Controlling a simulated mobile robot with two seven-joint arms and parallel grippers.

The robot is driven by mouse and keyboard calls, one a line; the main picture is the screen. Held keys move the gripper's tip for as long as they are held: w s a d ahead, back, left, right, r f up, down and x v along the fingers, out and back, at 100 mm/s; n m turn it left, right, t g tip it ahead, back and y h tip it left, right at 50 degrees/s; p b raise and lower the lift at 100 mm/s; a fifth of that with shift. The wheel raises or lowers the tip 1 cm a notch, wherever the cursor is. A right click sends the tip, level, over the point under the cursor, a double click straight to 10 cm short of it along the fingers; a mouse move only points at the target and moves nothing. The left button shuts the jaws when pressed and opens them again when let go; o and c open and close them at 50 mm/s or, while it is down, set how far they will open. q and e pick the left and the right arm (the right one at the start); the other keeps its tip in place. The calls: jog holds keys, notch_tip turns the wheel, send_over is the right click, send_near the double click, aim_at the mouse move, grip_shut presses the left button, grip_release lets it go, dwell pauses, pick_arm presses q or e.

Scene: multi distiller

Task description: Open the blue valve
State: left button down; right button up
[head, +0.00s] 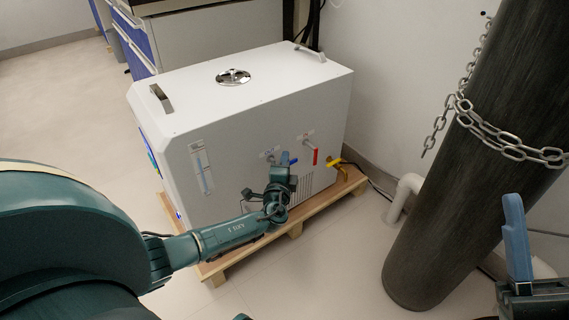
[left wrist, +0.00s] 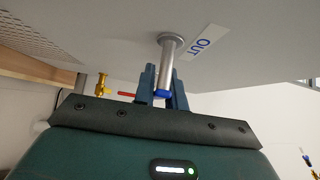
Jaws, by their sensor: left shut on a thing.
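The white distiller (head: 255,120) stands on a wooden pallet. My left gripper (head: 286,161) is at its front panel, and its blue-grey fingers cover the blue valve in the head view. In the left wrist view, the blue valve (left wrist: 162,94) shows between the fingers, at the end of a metal pipe (left wrist: 168,62) beside an "OUT" label (left wrist: 203,43). The left gripper is shut on the valve. My right gripper (head: 517,240) shows only in part at the lower right, with one finger upright.
A red-handled valve (head: 315,156) is just right of my left gripper, and a yellow fitting (head: 341,166) is further right and lower. A dark cylinder (head: 450,180) with a chain (head: 505,143) stands at the right. Floor is clear in front of the pallet (head: 298,229).

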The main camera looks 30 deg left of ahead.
dwell(0.3)
pick_arm(q)
jog(key=c, duration=1.4)
grip_release()
jog(key=shift+c, duration=0.2)
jog(key=p+v, duration=0.4)
jog(key=v, duration=0.9)
pick_arm(e)
jog(key=f+m+h, duration=0.1)
jog(key=m+h, duration=0.1)
jog(key=f+m+h, duration=0.1)
jog(key=f+m, duration=0.1)
jog(key=f+m+h, duration=0.1)
jog(key=h, duration=0.1)
jog(key=shift+w+a+f+m+h, duration=0.2)
jog(key=shift+w+f+m+h, duration=0.1)
jog(key=shift+w+f+m, duration=0.1)
pick_arm(q)
jog(key=shift+s, duration=0.15)
jog(key=shift+r, duration=0.1)
